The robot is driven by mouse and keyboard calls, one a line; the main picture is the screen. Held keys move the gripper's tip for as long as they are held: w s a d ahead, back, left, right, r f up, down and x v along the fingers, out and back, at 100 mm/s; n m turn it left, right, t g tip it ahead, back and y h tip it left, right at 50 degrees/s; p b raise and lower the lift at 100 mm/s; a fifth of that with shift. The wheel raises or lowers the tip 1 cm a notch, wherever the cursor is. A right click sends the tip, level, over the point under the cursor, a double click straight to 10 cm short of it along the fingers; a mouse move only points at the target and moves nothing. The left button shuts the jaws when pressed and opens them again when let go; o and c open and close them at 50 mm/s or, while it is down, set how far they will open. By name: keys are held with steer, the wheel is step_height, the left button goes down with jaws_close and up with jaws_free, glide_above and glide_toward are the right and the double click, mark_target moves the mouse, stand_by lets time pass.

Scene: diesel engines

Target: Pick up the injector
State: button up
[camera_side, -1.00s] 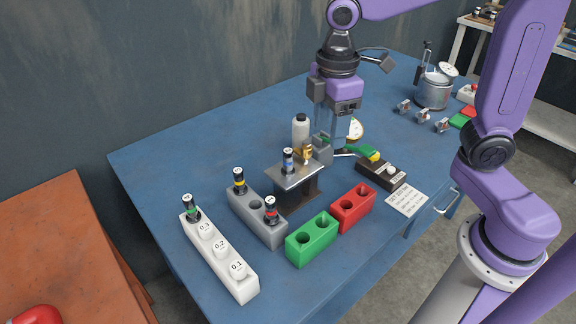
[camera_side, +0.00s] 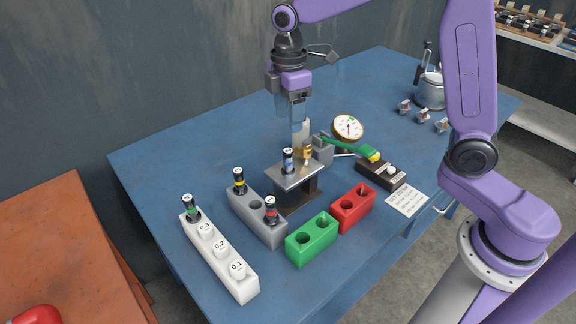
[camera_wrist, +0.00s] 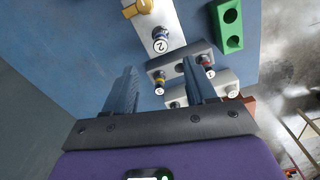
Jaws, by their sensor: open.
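A blue-banded injector (camera_side: 288,160) stands upright on the metal test stand (camera_side: 299,181), beside a brass fitting (camera_side: 307,153). Its round cap (camera_wrist: 160,46) also shows in the wrist view, ahead of the fingertips. A yellow-banded injector (camera_side: 239,181) and a red-banded one (camera_side: 270,209) stand in the grey block (camera_side: 247,218). A green-banded injector (camera_side: 191,208) stands in the white block (camera_side: 246,286). My gripper (camera_side: 297,124) is open and empty above and behind the test stand, pointing down. In the wrist view its two fingers (camera_wrist: 160,73) are apart with nothing between them.
A green block (camera_side: 312,239) and a red block (camera_side: 353,207) with holes stand in front. A dial gauge (camera_side: 348,127) and a green-handled lever (camera_side: 357,150) are right of the stand. The blue table's left rear is clear.

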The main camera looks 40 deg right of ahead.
mark_target(288, 150)
step_height(288, 150, down, 12)
steer(key=shift+a+f, duration=0.1)
jaws_close()
stand_by(0.6)
